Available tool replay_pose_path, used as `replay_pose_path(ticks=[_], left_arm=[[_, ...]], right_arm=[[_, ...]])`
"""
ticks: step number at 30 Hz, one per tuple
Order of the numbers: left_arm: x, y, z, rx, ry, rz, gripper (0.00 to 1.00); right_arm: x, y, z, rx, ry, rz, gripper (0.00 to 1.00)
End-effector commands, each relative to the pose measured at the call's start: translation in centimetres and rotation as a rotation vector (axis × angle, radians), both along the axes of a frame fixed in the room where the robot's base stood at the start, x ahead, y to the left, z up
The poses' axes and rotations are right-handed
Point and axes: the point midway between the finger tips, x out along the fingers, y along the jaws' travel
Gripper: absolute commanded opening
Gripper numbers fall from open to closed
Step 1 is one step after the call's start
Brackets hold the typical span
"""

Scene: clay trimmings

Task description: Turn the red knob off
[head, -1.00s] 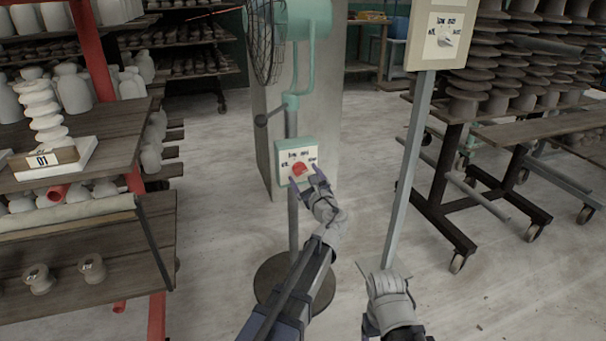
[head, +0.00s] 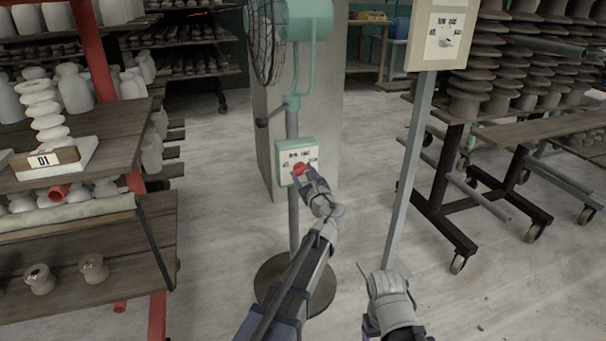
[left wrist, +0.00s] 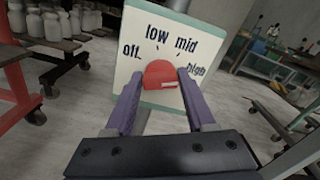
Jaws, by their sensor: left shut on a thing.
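The red knob (head: 299,169) is on the cream face of a green control box (head: 281,163) on the fan's pole. In the left wrist view the red knob (left wrist: 160,73) sits below the printed words off, low, mid and high. My left gripper (head: 304,178) is shut on the knob, with one purple finger on each side of it in the left wrist view (left wrist: 160,88). Which word the knob points to is hard to tell. My right gripper (head: 372,326) is low in the head view, mostly hidden by its own wrist, away from the box.
The green fan (head: 303,18) stands on a round dark base (head: 318,292). A second panel with a pale knob (head: 446,42) is on a grey post (head: 410,170) to the right. Shelves of pottery (head: 90,215) stand left; wheeled racks (head: 440,205) stand right.

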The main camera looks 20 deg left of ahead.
Motion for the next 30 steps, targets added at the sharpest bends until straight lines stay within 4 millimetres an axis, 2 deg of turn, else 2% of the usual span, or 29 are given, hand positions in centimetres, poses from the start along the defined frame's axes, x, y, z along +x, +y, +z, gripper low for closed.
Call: replay_pose_path(ticks=[1,9,20,30], left_arm=[[-0.01,0.0,0.0,0.0,0.0,0.0,0.28],[-0.03,0.01,-0.01,0.0,0.0,0.001,0.0],[-0.07,0.05,-0.06,-0.071,-0.047,0.001,0.0],[-0.17,0.18,-0.18,-0.309,-0.208,0.001,0.0]], right_arm=[[0.0,0.0,0.0,0.0,0.0,0.0,0.73],[0.0,0.0,-0.01,0.0,0.0,0.0,0.73],[0.0,0.0,-0.05,0.0,0.0,0.0,0.73],[0.0,0.0,-0.17,0.0,0.0,0.0,0.73]])
